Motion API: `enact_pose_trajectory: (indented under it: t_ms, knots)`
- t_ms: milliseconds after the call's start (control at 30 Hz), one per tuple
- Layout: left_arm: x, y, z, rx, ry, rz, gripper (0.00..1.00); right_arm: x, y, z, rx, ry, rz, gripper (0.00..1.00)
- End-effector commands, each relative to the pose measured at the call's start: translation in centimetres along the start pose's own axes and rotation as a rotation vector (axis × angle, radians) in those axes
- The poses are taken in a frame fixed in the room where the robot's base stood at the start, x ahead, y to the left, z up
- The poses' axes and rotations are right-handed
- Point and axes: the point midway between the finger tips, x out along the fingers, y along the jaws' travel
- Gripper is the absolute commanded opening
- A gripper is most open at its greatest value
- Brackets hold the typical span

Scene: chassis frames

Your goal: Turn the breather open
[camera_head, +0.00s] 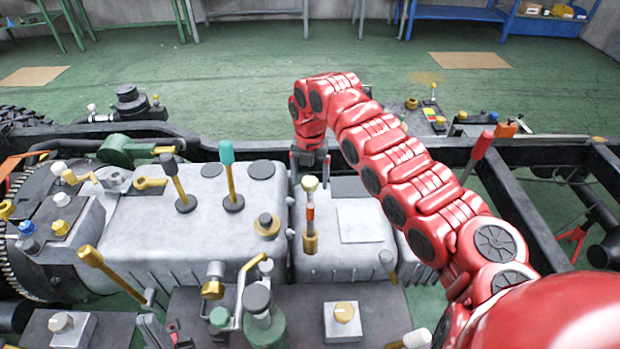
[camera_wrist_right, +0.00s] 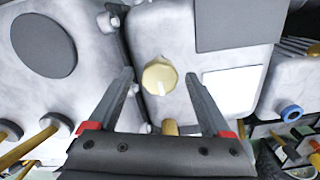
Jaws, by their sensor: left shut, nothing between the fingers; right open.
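A stemmed fitting with a cream cap (camera_head: 310,183), which looks like the breather, stands upright on the grey housing. It has an orange-red band and a gold base (camera_head: 310,243). In the right wrist view its faceted cap (camera_wrist_right: 160,76) lies between the two fingertips. My right gripper (camera_head: 310,166) is open and points down by the cap, one finger on each side, with visible gaps. It also shows in the right wrist view (camera_wrist_right: 159,75). My left gripper (camera_head: 166,330) is partly in view at the bottom left edge, shut and empty.
A teal-topped lever (camera_head: 228,170) and a grey-topped lever (camera_head: 172,175) stand left of the fitting. A red-handled lever (camera_head: 480,155) rises behind my right arm. A curved gold handle (camera_head: 246,282) and a gold knob (camera_head: 345,312) are in front.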

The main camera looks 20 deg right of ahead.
Motion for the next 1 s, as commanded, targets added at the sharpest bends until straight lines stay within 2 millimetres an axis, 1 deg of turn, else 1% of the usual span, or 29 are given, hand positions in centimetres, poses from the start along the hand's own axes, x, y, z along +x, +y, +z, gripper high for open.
enact_pose_trajectory:
  t_ms: [67,167,267,400,567,600,700,833,1000]
  knots:
    - [-0.2,0.0,0.0,0.000,0.000,0.000,0.00,-0.7,0.1,0.1,0.000,-0.004,0.003,0.83]
    - [-0.5,0.0,0.1,0.000,0.000,0.000,0.00,-2.2,0.1,0.1,0.000,-0.004,0.002,0.83]
    - [-0.9,0.0,0.1,0.000,0.000,0.000,0.00,-4.6,0.2,0.1,-0.002,-0.006,0.003,0.83]
    - [-1.0,0.1,0.2,0.000,0.000,0.000,0.00,-8.8,0.1,0.1,0.000,-0.009,0.001,0.83]
    - [-0.9,0.1,0.2,0.000,0.000,0.000,0.00,-11.9,0.0,0.0,0.000,-0.004,-0.001,0.83]
    - [1.0,-0.1,-0.2,0.000,-0.001,0.000,0.00,-13.9,0.0,0.0,-0.001,-0.003,0.000,0.83]
    - [2.5,-0.1,-0.4,0.000,0.000,0.000,0.00,-15.8,0.0,0.0,-0.001,-0.002,0.001,0.83]
    - [3.6,-0.2,-0.6,0.000,0.000,0.000,0.00,-16.9,0.0,0.0,-0.001,0.000,0.001,0.83]
    - [4.1,-0.2,-0.7,0.000,0.000,0.000,0.00,-17.3,0.0,0.0,0.000,0.000,0.000,0.83]
